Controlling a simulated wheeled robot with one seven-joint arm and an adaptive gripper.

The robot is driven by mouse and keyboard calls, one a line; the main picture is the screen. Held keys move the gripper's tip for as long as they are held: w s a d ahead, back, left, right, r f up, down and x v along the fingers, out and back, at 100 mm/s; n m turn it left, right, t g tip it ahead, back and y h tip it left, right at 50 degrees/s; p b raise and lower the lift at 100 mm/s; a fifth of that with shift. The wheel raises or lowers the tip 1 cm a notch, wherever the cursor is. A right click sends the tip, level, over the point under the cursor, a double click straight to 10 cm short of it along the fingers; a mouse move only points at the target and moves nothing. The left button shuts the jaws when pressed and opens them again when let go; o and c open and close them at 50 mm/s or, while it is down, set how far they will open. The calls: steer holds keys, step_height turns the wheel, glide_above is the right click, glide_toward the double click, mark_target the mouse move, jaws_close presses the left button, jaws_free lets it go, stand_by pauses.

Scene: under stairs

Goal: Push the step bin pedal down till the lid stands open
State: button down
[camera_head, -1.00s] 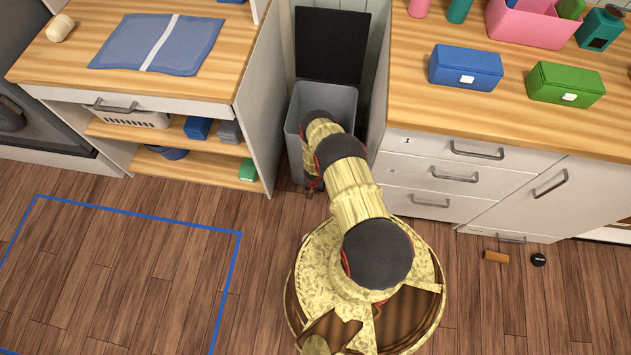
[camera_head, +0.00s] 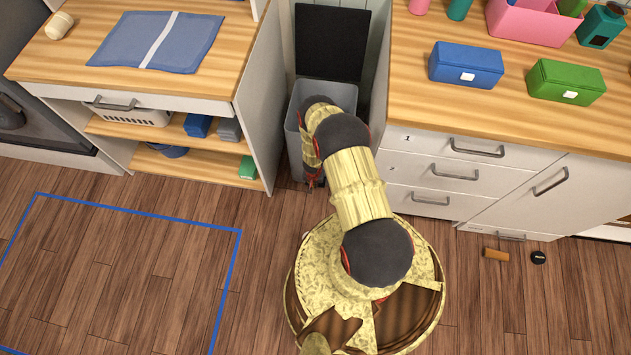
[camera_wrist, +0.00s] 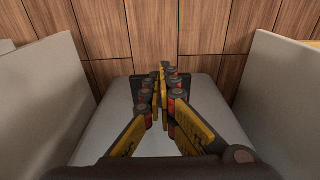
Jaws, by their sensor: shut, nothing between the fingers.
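The step bin (camera_head: 345,95) is a grey box in the gap between two cabinets. Its dark lid (camera_head: 330,42) stands upright at the back, so the bin is open at the top. My arm covers part of its front. My gripper (camera_head: 313,183) is low at the bin's front and small in the head view. In the wrist view my gripper (camera_wrist: 163,72) is shut and empty, with the grey bin front below it. A dark pedal (camera_wrist: 138,88) shows on both sides of the fingers. The fingers hide its middle, and I cannot tell if they touch it.
Cabinet side walls (camera_wrist: 38,90) stand close on the left and right of my gripper. A drawer unit (camera_head: 450,175) is right of the bin. An orange block (camera_head: 496,255) and a black round thing (camera_head: 538,257) lie on the floor. The blue-outlined floor area (camera_head: 110,270) is clear.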

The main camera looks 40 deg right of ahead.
step_height(320, 180, up, 6)
steer(key=shift+s+a+r, duration=0.2)
steer(key=shift+s+a, duration=0.05)
steer(key=shift+s, duration=0.1)
stand_by(0.8)
